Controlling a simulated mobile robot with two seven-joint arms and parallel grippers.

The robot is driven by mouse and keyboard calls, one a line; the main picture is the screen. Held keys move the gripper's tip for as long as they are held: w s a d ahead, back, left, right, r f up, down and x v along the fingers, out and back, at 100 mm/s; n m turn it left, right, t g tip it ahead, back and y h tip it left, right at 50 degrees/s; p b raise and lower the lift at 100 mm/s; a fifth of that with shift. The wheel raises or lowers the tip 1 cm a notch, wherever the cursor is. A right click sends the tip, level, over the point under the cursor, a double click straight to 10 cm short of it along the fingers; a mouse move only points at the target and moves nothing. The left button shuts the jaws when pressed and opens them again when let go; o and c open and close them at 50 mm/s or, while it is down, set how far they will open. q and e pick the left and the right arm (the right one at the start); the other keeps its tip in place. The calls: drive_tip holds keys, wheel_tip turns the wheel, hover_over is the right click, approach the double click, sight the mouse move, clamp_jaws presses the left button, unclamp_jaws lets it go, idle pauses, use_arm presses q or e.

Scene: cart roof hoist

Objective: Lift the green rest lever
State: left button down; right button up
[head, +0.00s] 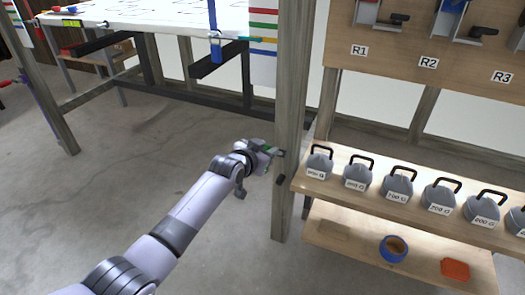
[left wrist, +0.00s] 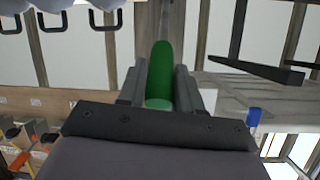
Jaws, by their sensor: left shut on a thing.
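The green rest lever (left wrist: 160,68) shows in the left wrist view as a rounded green handle between the two dark fingers of my left gripper (left wrist: 158,88). In the head view my left gripper (head: 272,152) is at the grey wooden post, shut on the lever. Only a small bit of the lever's green (head: 268,149) shows there; the fingers hide most of it. My right gripper is in neither view.
The wooden post (head: 291,110) stands right beside the gripper. To its right a shelf (head: 300,183) carries several grey weights with black handles. A blue tape roll (head: 393,249) and an orange block (head: 455,268) lie on the lower shelf. Floor is clear at left.

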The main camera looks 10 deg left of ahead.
use_arm(q)
drive_tip(key=shift+w+d+r+g, duration=0.2)
drive_tip(key=shift+w+r+g, duration=0.2)
drive_tip(key=shift+w+r, duration=0.4)
drive_tip(key=shift+w+d+r+g+y+b, duration=0.2)
drive_tip(key=shift+w+r+g, duration=0.2)
drive_tip(key=shift+w+r, duration=0.1)
drive_tip(key=shift+w+d+r+g+y+b, duration=0.15)
drive_tip(key=shift+w+r+g+y, duration=0.05)
drive_tip(key=shift+w+r+g, duration=0.25)
drive_tip(key=c, duration=0.8)
unclamp_jaws()
drive_tip(key=shift+s, duration=0.1)
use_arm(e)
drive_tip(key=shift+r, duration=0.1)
